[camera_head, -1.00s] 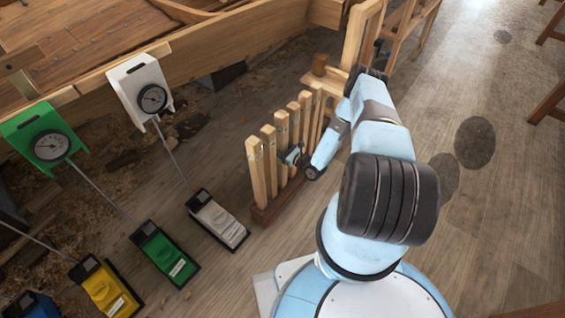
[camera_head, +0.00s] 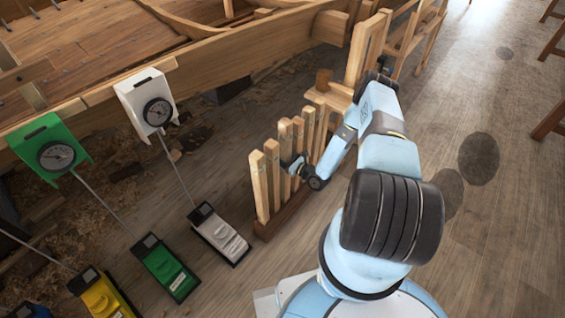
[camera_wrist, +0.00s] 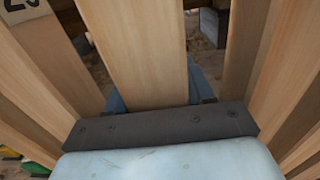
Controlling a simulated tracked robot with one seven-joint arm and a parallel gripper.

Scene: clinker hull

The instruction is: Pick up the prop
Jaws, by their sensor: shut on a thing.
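Several pale wooden props stand upright in a row in a low wooden rack (camera_head: 268,231), in the middle of the head view. My gripper (camera_head: 292,165) reaches into the row from the right and is shut on one prop (camera_head: 285,140), the third from the near end. In the wrist view the held prop (camera_wrist: 140,50) fills the middle, with a blue finger of my gripper (camera_wrist: 155,100) on each side of it. Neighbouring props (camera_wrist: 40,75) stand close to the left and right. The held prop's foot is hidden in the wrist view, and I cannot tell whether it is clear of the rack.
White (camera_head: 147,100) and green (camera_head: 50,155) gauge boxes on thin rods stand at left. White (camera_head: 220,234), green (camera_head: 165,267) and yellow (camera_head: 103,297) units lie on the floor. A wooden hull (camera_head: 215,60) is behind.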

